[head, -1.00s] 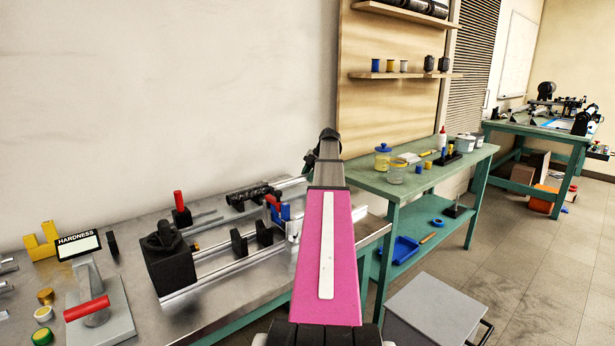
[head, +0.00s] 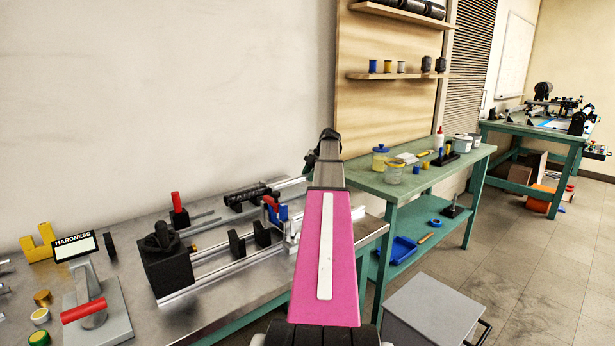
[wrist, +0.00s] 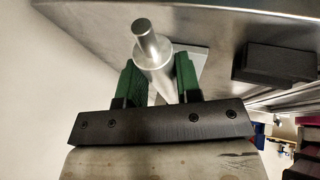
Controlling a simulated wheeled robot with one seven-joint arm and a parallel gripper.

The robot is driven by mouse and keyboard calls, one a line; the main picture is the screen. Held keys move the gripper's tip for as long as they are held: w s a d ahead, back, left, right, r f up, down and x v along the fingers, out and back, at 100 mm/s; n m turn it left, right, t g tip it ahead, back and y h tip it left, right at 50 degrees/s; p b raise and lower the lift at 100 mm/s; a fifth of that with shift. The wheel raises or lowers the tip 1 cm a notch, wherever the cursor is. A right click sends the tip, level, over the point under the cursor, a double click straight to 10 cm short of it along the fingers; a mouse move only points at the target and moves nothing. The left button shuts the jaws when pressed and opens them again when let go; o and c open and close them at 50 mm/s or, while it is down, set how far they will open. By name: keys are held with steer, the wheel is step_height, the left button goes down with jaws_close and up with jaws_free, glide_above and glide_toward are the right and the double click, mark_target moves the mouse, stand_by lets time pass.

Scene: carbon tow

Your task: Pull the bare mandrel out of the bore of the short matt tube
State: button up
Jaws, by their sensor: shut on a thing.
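In the wrist view, a bright silver bar (wrist: 154,62) with a thinner stub at its end lies between the green fingers of my gripper (wrist: 160,84). My gripper is shut on this bar, which looks like the bare mandrel. In the head view, my pink arm hides the gripper and the bar. A dark matt tube (head: 246,194) lies at the back of the steel bench, left of my arm; I cannot tell whether it is the short matt tube. No bore can be made out around the bar.
A rail fixture with a black block (head: 163,264) and upright black plates (head: 237,243) stands on the steel bench (head: 225,308). A red-and-blue part (head: 273,209) is close left of my arm. A dark block (wrist: 275,62) is right of the fingers in the wrist view. A grey box (head: 428,310) stands on the floor.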

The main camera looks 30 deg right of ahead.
steer(key=shift+w+d, duration=0.1)
steer(key=shift+d, duration=0.7)
steer(key=shift+w+d, duration=0.15)
steer(key=shift+d, duration=0.6)
steer(key=shift+w+d, duration=0.1)
steer(key=shift+d, duration=0.65)
steer(key=shift+d, duration=0.1)
steer(key=shift+w+d, duration=0.2)
steer(key=shift+d, duration=1.2)
steer(key=d, duration=0.3)
steer(key=shift+w, duration=0.2)
